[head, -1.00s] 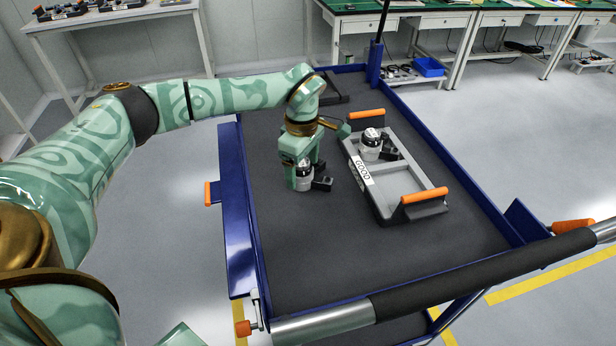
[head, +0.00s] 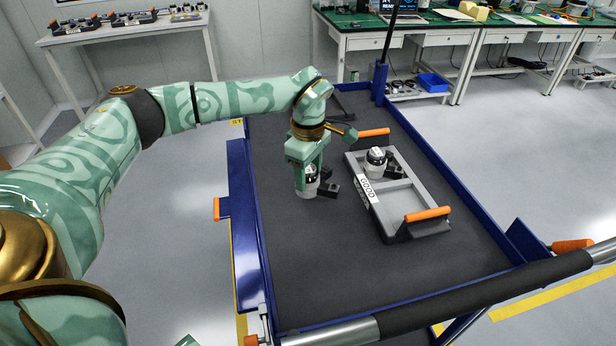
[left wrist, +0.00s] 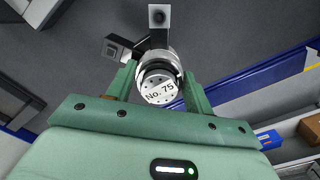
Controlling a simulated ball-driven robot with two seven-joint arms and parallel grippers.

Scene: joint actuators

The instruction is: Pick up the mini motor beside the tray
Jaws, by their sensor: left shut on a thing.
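The mini motor (head: 306,189), a silver-white cylinder with black connector blocks, is upright on or just above the dark cart mat, left of the tray. My left gripper (head: 307,178) points down over it, shut on it. In the left wrist view the motor (left wrist: 160,82) sits between both fingers of the left gripper (left wrist: 158,90), its "No. 75" end facing the camera. I cannot tell whether it is clear of the mat. The grey tray (head: 407,226) has orange handles and a "GOOD" label; a second motor (head: 376,158) stands in it. My right gripper is not in view.
The blue-edged cart (head: 290,285) has clear mat in front of and left of the tray. A push bar (head: 450,295) crosses its near end and a blue post (head: 380,80) rises at the back. Workbenches (head: 450,28) stand beyond.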

